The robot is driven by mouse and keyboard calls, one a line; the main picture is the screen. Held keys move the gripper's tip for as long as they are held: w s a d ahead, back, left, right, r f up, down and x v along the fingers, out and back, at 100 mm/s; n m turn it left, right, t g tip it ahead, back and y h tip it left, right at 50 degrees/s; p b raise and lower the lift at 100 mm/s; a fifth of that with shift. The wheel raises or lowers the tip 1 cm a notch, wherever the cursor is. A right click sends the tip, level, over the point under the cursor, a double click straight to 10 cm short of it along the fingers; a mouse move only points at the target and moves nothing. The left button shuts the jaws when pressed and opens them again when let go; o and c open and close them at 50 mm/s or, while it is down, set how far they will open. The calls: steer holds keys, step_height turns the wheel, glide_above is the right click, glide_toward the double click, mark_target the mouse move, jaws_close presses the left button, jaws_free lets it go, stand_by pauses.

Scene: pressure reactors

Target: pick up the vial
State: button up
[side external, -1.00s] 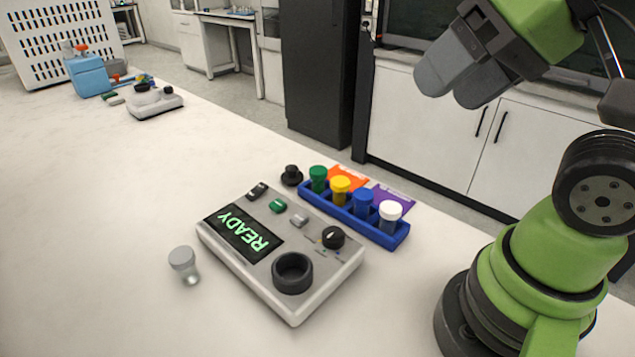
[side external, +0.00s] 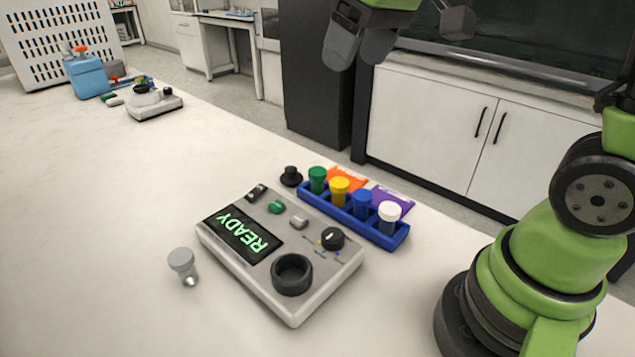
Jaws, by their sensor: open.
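A blue rack (side external: 372,228) behind the box holds vials with green (side external: 317,178), yellow (side external: 340,190), blue (side external: 362,202) and white (side external: 389,212) caps. Which vial the task means I cannot tell. My gripper (side external: 358,52) is open and empty, high above the table at the top of the view, with its fingers pointing down, far from every vial. Its upper part is cut off by the frame edge.
A black knob-like piece (side external: 291,176) stands beside the rack. Orange (side external: 348,178) and purple (side external: 393,197) cards lie behind it. A second reactor (side external: 154,103), a blue container (side external: 88,76) and a white perforated crate (side external: 60,45) are at the far left. The left table surface is clear.

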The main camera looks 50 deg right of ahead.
steer(key=w+d+f+n+g, duration=0.2)
steer(key=w+f, duration=0.2)
steer(key=w, duration=0.2)
steer(key=n+g, duration=0.2)
steer(key=n, duration=0.1)
glide_toward(317, 171)
steer(key=shift+w+f+h, duration=0.15)
steer(key=shift+w+h, duration=0.15)
steer(key=shift+h, duration=0.1)
step_height(317, 171, down, 4)
steer(key=shift+f, duration=0.25)
steer(key=f, duration=0.5)
steer(key=shift+s+a+f, duration=0.2)
steer(key=shift+a+f, duration=0.1)
steer(key=shift+f, duration=0.05)
steer(key=shift+c, duration=0.5)
steer(key=c, duration=0.9)
